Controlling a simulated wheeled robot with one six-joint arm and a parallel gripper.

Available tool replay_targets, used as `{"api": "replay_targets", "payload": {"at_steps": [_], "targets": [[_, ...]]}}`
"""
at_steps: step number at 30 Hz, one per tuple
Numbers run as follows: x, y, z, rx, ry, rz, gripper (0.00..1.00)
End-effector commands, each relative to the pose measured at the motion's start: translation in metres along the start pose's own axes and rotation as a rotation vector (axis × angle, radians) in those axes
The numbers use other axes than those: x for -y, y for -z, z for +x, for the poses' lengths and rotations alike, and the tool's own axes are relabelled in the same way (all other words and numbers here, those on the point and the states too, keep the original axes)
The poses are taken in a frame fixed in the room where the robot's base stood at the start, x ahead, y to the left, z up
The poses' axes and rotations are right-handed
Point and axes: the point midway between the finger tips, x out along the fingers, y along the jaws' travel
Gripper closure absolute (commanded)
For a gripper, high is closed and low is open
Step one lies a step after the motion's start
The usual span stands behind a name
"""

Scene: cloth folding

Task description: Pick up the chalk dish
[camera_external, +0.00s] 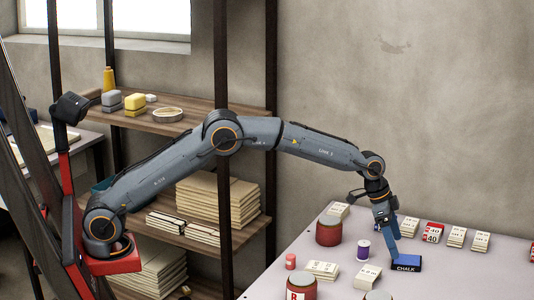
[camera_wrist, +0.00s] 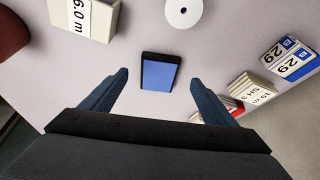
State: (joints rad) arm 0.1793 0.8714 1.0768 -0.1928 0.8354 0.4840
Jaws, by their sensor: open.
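The chalk dish (camera_external: 407,263) is a small dark rectangular dish with a blue top and the word CHALK on its front side. It sits on the pale table at the right. In the wrist view the chalk dish (camera_wrist: 159,74) lies ahead of the fingertips, roughly midway between their lines. My gripper (camera_external: 394,255) points down at the dish from above its left side in the external view; whether it touches cannot be told there. In the wrist view my gripper (camera_wrist: 160,80) is open, with one blue finger to each side and nothing between them.
A purple spool (camera_external: 363,250) with a white top, seen as a white disc (camera_wrist: 182,12) in the wrist view, stands near the dish. Labelled card stacks (camera_external: 368,276) and red jars (camera_external: 329,231) stand around. The pale table (camera_external: 450,285) is clear right of the dish.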

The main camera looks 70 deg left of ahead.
Motion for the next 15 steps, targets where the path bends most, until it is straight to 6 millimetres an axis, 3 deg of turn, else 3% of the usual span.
{"api": "replay_targets", "payload": {"at_steps": [11, 15], "targets": [[-0.002, -0.008, 0.046, 0.001, 0.0, 0.0, 0.2], [-0.001, -0.007, 0.051, -0.001, 0.001, 0.0, 0.2]]}}
